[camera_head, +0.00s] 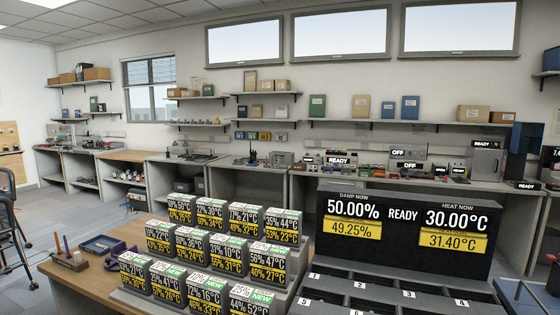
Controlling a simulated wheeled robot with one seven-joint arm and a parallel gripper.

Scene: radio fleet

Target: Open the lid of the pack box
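I cannot make out for certain which thing is the pack box or its lid. Several small boxes and devices stand on the far bench, among them a grey unit (487,158) with a READY sign at the right and a device row (338,169) under another READY sign. They are too small to tell whether any has a lid or whether it is open. No part of my gripper or arm shows in this view.
In front stands a wooden table (88,290) with several black-and-yellow display blocks (190,243) in rows. To their right is a large black display panel (402,228) above numbered dark slots (400,284). Open floor (40,212) lies at the left, beside a chair (10,235).

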